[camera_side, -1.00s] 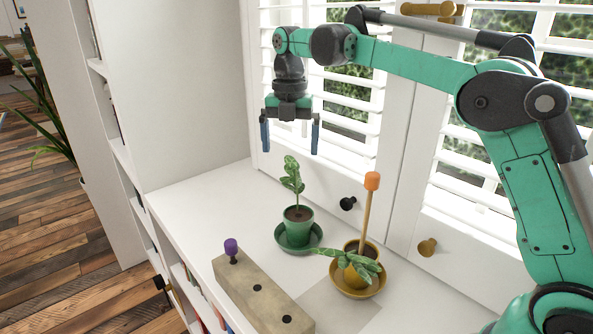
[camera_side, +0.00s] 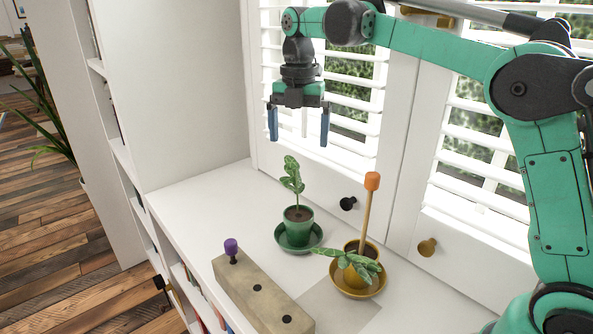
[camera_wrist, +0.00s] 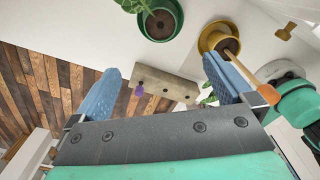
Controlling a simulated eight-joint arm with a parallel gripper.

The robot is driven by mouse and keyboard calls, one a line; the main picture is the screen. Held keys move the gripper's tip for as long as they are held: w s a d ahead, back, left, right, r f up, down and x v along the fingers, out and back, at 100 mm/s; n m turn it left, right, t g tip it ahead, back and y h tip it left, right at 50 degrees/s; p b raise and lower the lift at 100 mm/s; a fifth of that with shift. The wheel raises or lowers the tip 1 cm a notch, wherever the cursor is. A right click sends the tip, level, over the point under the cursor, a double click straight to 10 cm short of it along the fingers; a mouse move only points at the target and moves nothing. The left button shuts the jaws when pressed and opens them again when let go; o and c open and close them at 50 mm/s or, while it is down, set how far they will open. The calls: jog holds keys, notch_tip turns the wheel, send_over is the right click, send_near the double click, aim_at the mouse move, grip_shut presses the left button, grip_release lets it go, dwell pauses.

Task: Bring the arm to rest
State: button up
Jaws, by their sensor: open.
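My gripper (camera_side: 298,125) is open and empty, with its two blue fingers pointing down. The green pot (camera_side: 298,226) holds an upright leafy plant and stands on a green saucer (camera_side: 290,249). The yellow pot (camera_side: 352,274) has a drooping leafy plant and stands on a yellow saucer (camera_side: 368,293). An orange-topped stick (camera_side: 370,205) stands upright in the yellow pot.
A wooden block (camera_side: 245,285) with holes and a purple-topped peg (camera_side: 231,250) sits at the front edge of the white surface (camera_side: 190,205). A tall white panel (camera_side: 180,90) rises at left.

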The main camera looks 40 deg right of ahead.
aim_at(298, 216)
notch_tip(298, 216, down, 17)
jog(key=shift+f, duration=0.15)
dwell(0.4)
notch_tip(298, 216, up, 4)
jog(key=n, duration=0.3)
jog(key=shift+r+n, duration=0.25)
jog(key=shift+n, duration=0.05)
jog(key=shift+f, duration=2.6)
grip_shut()
notch_tip(298, 216, up, 13)
